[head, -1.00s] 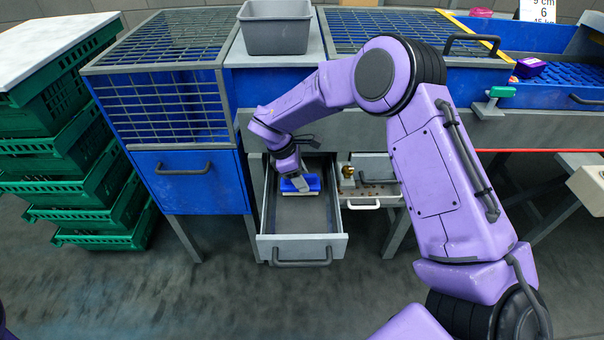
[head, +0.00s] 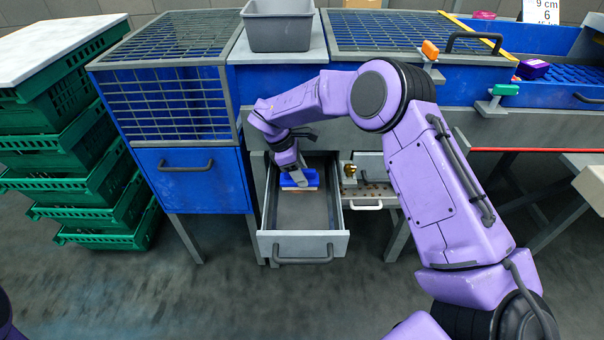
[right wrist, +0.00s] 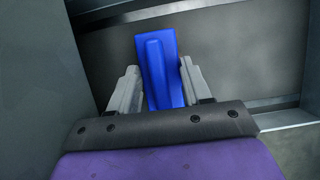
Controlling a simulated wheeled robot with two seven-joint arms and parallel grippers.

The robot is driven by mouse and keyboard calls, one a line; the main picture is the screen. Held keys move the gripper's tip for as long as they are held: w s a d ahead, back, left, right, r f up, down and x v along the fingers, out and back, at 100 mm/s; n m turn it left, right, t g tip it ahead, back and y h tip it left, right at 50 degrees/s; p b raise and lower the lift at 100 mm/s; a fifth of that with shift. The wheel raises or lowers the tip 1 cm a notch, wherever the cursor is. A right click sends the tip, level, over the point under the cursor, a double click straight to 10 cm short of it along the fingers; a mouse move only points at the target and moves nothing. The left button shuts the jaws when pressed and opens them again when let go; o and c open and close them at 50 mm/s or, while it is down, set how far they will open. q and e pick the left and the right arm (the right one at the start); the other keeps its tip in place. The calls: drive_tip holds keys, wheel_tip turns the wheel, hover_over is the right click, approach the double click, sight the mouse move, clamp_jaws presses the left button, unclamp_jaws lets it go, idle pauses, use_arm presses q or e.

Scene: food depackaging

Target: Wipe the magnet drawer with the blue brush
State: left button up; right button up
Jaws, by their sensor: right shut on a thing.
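The open grey drawer (head: 306,242) is pulled out below the blue machine; I take it as the magnet drawer. My right gripper (head: 295,177) reaches down into its back part and is shut on the blue brush (head: 312,178). An orange strip shows along the brush's lower edge. In the right wrist view the blue brush (right wrist: 157,60) stands between the two grey fingers of my right gripper (right wrist: 155,82), close to the drawer's grey surface (right wrist: 225,60). Whether the brush touches the drawer floor is hard to tell. My left gripper is not in view.
A smaller tray with a white handle (head: 366,206) and a brass knob (head: 349,172) sits just right of the drawer. Green crates (head: 100,212) are stacked at left. A grey bin (head: 278,30) stands on top. An orange object (head: 430,49) rests on the machine's ledge.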

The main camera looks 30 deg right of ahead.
drive_tip(key=shift+w+r+t, duration=0.3)
drive_tip(key=shift+w+r, duration=0.3)
drive_tip(key=shift+a+f, duration=0.1)
drive_tip(key=shift+a, duration=0.1)
drive_tip(key=shift+s+a+f+b, duration=0.25)
drive_tip(key=shift+s+a+b, duration=0.1)
drive_tip(key=shift+a, duration=0.2)
drive_tip(key=shift+s+a+f+b, duration=0.2)
drive_tip(key=shift+a+b, duration=0.15)
drive_tip(key=shift+a, duration=0.2)
drive_tip(key=shift+s+r, duration=0.15)
drive_tip(key=shift+s, duration=0.45)
drive_tip(key=shift+d, duration=0.1)
wheel_tip(320, 180, up, 6)
drive_tip(key=p, duration=0.3)
drive_tip(key=shift+s, duration=0.1)
